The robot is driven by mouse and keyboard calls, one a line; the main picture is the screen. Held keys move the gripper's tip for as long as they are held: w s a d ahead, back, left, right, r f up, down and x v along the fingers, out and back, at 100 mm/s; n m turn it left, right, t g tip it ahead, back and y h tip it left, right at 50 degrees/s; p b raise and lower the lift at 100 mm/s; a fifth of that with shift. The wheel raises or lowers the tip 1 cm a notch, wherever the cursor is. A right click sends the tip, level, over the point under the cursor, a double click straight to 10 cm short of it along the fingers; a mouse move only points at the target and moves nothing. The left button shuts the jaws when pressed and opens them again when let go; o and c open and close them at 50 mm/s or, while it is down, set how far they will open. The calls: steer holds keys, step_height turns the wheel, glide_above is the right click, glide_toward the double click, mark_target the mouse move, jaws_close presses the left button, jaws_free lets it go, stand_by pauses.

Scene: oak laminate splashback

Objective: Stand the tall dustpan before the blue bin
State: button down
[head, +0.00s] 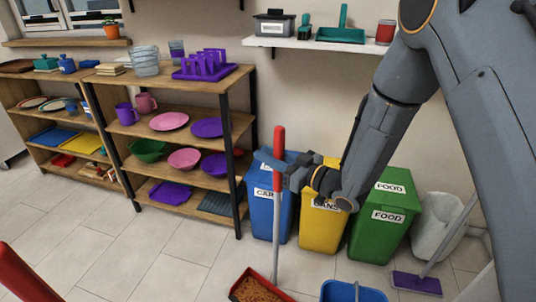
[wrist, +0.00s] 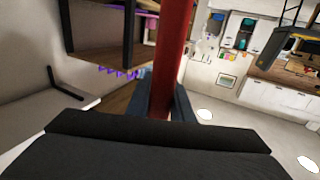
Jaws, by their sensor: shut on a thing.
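The tall dustpan has a red grip, a grey pole and a red pan (head: 258,284) with brown bits in it. It stands about upright in front of the blue bin (head: 262,215), with the pan at the bottom edge of the head view. My gripper (head: 274,163) is shut on the red grip near its lower part. In the wrist view the red grip (wrist: 174,55) runs up between my fingers (wrist: 162,103). The blue bin's label is partly hidden by the pole and my gripper. The frames do not clearly show whether the pan touches the floor.
A yellow bin (head: 319,232) and a green bin (head: 382,225) stand right of the blue one. A shelf unit (head: 185,142) with dishes is at left.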

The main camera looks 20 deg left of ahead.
steer(key=c, duration=1.5)
jaws_free()
steer(key=shift+f, duration=0.1)
steer(key=shift+f, duration=0.1)
steer(key=shift+d, duration=0.15)
